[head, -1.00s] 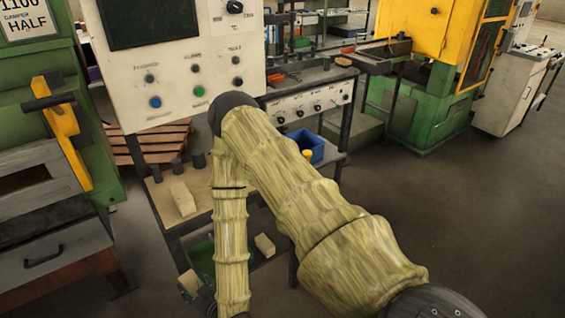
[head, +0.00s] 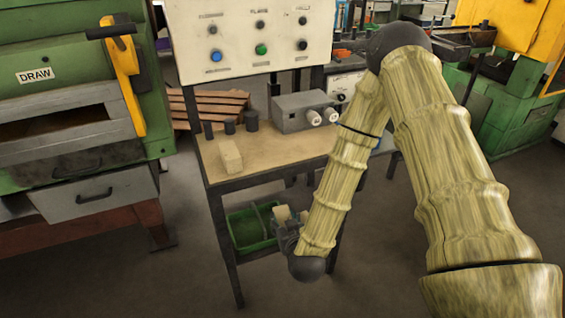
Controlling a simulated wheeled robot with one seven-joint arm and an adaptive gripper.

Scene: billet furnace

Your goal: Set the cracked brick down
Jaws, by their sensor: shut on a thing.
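My gripper (head: 286,226) hangs low in front of the stand, at the right end of the green bin. It is shut on a pale brick (head: 283,212), of which only a small part shows past the fingers. No crack can be made out at this size. Whether the brick touches the bin or shelf is hidden. The green bin (head: 233,217), with a divider, sits on the stand's lower shelf. Another pale brick (head: 229,155) lies on the tan tabletop (head: 262,165) above.
A grey box with two white-ended knobs (head: 303,112) and several dark cylinders (head: 229,126) stand on the tabletop. A control panel (head: 250,40) rises behind. The green furnace (head: 60,75) with its yellow handle (head: 126,80) is at left. The floor in front is clear.

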